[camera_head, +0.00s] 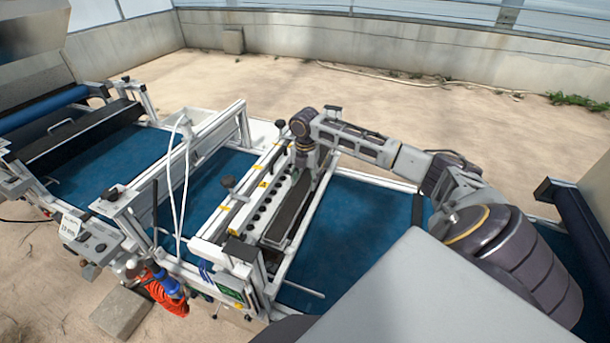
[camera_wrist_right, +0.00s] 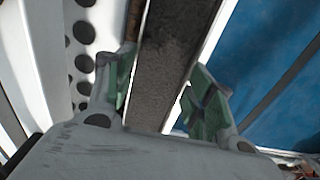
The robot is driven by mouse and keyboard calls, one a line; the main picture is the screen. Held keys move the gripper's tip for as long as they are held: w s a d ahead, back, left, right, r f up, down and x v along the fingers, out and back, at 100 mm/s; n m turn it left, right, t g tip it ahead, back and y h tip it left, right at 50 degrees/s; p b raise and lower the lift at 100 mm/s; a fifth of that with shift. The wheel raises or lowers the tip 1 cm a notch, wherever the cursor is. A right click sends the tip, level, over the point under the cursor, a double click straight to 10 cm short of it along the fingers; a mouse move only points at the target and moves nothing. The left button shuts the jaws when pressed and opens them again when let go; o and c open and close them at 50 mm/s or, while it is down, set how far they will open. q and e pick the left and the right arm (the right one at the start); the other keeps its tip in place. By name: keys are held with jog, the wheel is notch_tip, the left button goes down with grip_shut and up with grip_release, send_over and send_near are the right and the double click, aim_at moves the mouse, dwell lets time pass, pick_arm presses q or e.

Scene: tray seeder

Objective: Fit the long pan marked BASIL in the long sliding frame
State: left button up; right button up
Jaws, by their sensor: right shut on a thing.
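A long narrow pan (camera_head: 288,215) with a dark, soil-like top lies lengthwise beside a white perforated bar, over the blue belt, in the head view. No BASIL marking is readable on it. My right gripper (camera_head: 306,172) points down at the pan's far part; the arm hides its fingertips there. In the right wrist view the pan (camera_wrist_right: 165,60) runs between the green fingertips of my right gripper (camera_wrist_right: 160,98), which is shut across its width. Metal rails (camera_head: 296,243) run along the pan; I cannot tell whether it sits in the sliding frame. My left gripper is not in view.
The white perforated bar (camera_head: 264,203) stands close along the pan's left side. The blue belt (camera_head: 365,215) is clear to the right. White machine posts and a hanging white cable (camera_head: 183,190) stand left. A control box (camera_head: 232,288) is at the front.

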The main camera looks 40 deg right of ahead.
jog(key=shift+f, duration=0.15)
dwell(0.8)
jog(key=o, duration=1.1)
jog(key=shift+c, duration=0.2)
notch_tip(320, 180, up, 12)
jog(key=shift+s+a+f, duration=0.1)
dwell(0.6)
